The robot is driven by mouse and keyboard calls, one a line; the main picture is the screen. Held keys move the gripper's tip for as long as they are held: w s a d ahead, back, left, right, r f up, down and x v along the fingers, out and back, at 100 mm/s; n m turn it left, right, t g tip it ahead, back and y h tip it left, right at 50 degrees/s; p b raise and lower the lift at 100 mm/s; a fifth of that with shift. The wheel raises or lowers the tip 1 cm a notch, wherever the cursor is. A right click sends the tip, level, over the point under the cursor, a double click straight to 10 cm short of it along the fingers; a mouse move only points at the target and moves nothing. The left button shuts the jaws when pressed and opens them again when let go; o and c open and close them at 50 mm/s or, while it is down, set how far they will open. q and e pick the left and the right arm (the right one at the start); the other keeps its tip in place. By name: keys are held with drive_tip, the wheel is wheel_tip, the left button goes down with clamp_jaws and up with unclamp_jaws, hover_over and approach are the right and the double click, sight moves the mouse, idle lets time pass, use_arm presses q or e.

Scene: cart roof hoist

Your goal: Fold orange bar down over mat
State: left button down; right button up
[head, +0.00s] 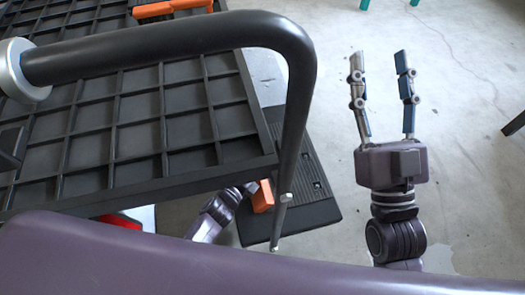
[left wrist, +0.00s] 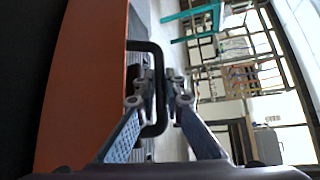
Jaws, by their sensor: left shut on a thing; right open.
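An orange bar (head: 262,197) shows as a short piece beside the grid's corner in the head view; the rest is hidden. A wide orange face (left wrist: 85,85) fills the left of the left wrist view, with a black loop handle (left wrist: 148,46) on its edge. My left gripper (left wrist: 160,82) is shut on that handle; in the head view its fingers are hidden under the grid. A dark flat mat (head: 322,205) lies below, partly covered by the grid and dark tube. My right gripper (head: 382,58) is open and empty over the floor, right of the mat.
A black grid panel (head: 85,150) fills the upper left, with another orange piece (head: 170,8) at its far edge. A thick dark bent tube (head: 180,36) crosses in front of it. Bare concrete floor (head: 465,150) is open on the right. Teal legs (head: 364,4) stand far off.

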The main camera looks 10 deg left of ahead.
use_arm(q)
drive_tip(key=shift+f, duration=0.15)
drive_tip(key=c, duration=2.3)
unclamp_jaws()
drive_tip(key=v, duration=1.2)
drive_tip(key=shift+o, duration=0.3)
